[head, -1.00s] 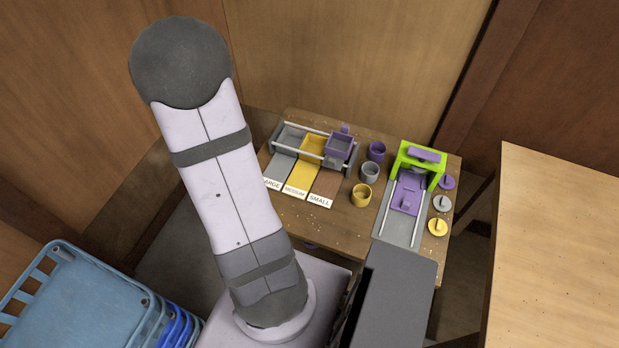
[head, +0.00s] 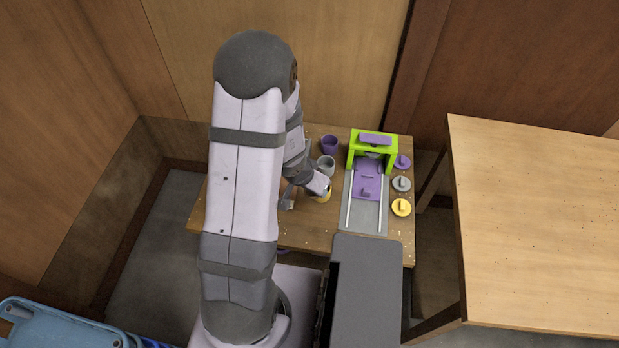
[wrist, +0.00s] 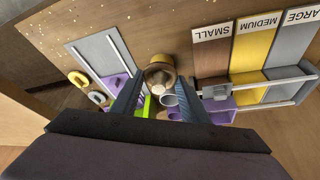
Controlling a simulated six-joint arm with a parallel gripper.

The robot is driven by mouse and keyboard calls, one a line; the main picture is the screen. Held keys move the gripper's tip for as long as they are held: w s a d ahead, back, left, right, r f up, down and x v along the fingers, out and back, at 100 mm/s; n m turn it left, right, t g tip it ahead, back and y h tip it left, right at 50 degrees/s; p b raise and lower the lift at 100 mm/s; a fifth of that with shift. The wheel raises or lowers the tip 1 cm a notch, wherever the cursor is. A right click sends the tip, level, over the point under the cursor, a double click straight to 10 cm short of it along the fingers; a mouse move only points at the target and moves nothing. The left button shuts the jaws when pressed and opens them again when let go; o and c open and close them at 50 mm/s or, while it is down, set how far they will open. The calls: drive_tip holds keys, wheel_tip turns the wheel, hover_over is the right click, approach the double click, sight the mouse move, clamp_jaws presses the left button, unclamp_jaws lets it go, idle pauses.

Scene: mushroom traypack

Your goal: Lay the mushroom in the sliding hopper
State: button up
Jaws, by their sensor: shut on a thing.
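In the wrist view my gripper (wrist: 159,100) has its two blue-grey fingers on either side of a small pale mushroom (wrist: 159,90), shut on it. The purple sliding hopper (wrist: 217,105) sits on the rails of the sorting rack, to the right of my fingers in the wrist view. The rack has brown, yellow and grey lanes marked SMALL, MEDIUM and LARGE. In the head view my arm hides the hopper, the mushroom and most of the rack.
A yellow cup (wrist: 160,70) is just beyond my fingers. Purple (head: 329,144) and grey (head: 326,165) cups stand beside a green press frame (head: 352,150) with a purple slide (head: 367,182) on rails. Several round lids lie to its right, including a yellow one (head: 401,207).

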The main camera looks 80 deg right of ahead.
drive_tip(key=shift+f+b, duration=1.65)
drive_tip(key=shift+f, duration=1.1)
drive_tip(key=shift+d+f+b, duration=0.1)
drive_tip(key=shift+f+b, duration=0.25)
drive_tip(key=shift+f, duration=1.85)
drive_tip(key=shift+f, duration=0.15)
drive_tip(key=o, duration=0.8)
drive_tip(key=shift+c, duration=0.2)
